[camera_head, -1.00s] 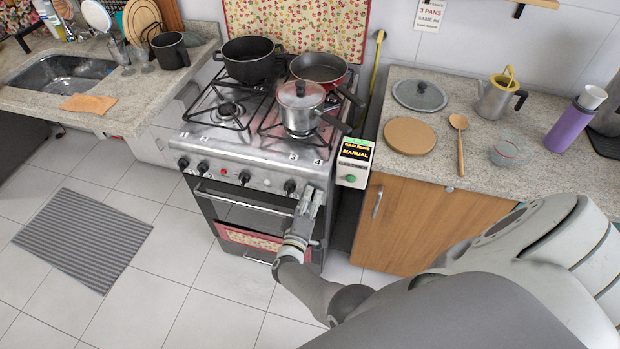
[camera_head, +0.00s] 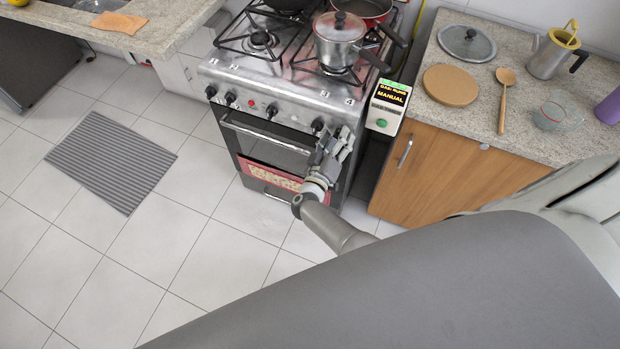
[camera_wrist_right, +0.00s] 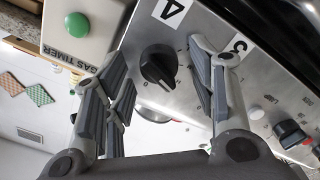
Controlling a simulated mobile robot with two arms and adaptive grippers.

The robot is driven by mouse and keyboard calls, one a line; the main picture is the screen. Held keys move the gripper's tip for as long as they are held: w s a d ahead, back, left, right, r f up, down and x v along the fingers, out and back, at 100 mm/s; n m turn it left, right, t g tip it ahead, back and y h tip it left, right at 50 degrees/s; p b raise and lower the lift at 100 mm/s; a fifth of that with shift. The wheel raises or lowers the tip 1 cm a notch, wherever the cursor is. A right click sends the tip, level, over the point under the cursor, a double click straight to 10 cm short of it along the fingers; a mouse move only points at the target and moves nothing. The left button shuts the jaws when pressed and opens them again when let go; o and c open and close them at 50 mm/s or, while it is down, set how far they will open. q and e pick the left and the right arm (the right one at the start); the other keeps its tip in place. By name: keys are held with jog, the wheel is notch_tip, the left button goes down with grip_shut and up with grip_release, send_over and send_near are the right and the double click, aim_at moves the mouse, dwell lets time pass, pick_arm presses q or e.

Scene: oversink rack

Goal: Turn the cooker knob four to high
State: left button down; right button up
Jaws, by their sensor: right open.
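The cooker (camera_head: 275,85) stands at the upper middle of the head view with its front panel facing me. Knob four, a black round knob with a raised grip bar, shows in the right wrist view (camera_wrist_right: 158,66) beside the "4" label (camera_wrist_right: 173,12). In the head view my right gripper covers knob four. My right gripper (camera_head: 337,136) is at the panel's right end. In the right wrist view the gripper (camera_wrist_right: 162,82) is open, its fingers appearing on either side of the knob. I see no clear contact. My left gripper is not in view.
A steel pot (camera_head: 338,48) sits on the front right burner. A gas timer box (camera_head: 385,108) stands right of the cooker, close to my gripper. Knob three (camera_head: 318,124) is just left of it. The oven handle (camera_head: 262,134) runs below.

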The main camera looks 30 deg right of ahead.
jog(key=s+a+m+b, duration=0.7)
jog(key=a+m+b, duration=0.1)
jog(key=b, duration=0.5)
jog(key=w+a+f+n+t+y+p, duration=0.1)
jog(key=a+f+n+t+y, duration=0.25)
jog(key=f+y, duration=0.2)
jog(key=w+a+f+n+t+y, duration=0.2)
jog(key=f+n+t+y, duration=0.1)
jog(key=f+n+y, duration=0.25)
jog(key=s+a+f+n+g+y, duration=0.1)
jog(key=s+f+g+y, duration=0.1)
jog(key=f, duration=0.7)
jog(key=s+a+f+n+g+y, duration=0.1)
jog(key=s+f+n+g+y, duration=0.1)
jog(key=s+f+g, duration=0.2)
jog(key=shift+s+f, duration=1.75)
jog(key=shift+f, duration=0.6)
